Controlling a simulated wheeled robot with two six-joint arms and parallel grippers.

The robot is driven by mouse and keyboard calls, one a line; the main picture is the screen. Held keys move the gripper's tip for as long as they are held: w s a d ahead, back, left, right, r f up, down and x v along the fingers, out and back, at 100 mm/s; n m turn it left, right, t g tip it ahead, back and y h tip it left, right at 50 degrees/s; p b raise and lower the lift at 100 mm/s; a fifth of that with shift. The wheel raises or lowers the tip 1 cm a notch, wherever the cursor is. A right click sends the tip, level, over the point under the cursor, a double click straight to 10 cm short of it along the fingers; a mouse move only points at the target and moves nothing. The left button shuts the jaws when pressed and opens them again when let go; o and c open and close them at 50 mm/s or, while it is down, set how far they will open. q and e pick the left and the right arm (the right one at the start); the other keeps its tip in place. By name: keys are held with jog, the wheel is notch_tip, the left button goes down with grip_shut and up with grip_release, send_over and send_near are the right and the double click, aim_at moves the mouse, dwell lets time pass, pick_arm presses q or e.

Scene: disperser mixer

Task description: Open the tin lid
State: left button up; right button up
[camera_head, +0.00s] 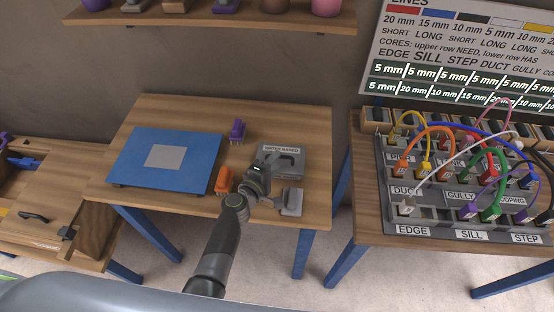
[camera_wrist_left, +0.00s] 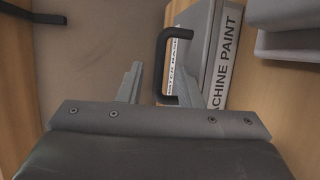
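The tin is a grey box marked WATER BASED (camera_head: 287,168), lying on the wooden table; it also shows in the wrist view (camera_wrist_left: 212,55), with MACHINE PAINT on its side. Its lid carries a black bar handle (camera_wrist_left: 161,62). My left gripper (camera_head: 272,160) is over the tin's left part, partly hiding it. In the wrist view its two fingers (camera_wrist_left: 157,88) are apart, and the handle's bar appears between them. I cannot tell how deep the bar sits or whether a finger touches it. The lid looks closed. My right gripper is not in view.
An orange object (camera_head: 223,180) stands left of my left gripper, and a grey piece (camera_head: 291,203) lies in front of the tin. A purple object (camera_head: 237,131) and a blue board (camera_head: 140,170) are farther left. A cable panel (camera_head: 440,215) stands on the right table.

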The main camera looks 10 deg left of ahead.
pick_arm(q)
jog(key=shift+x, duration=0.95)
grip_shut()
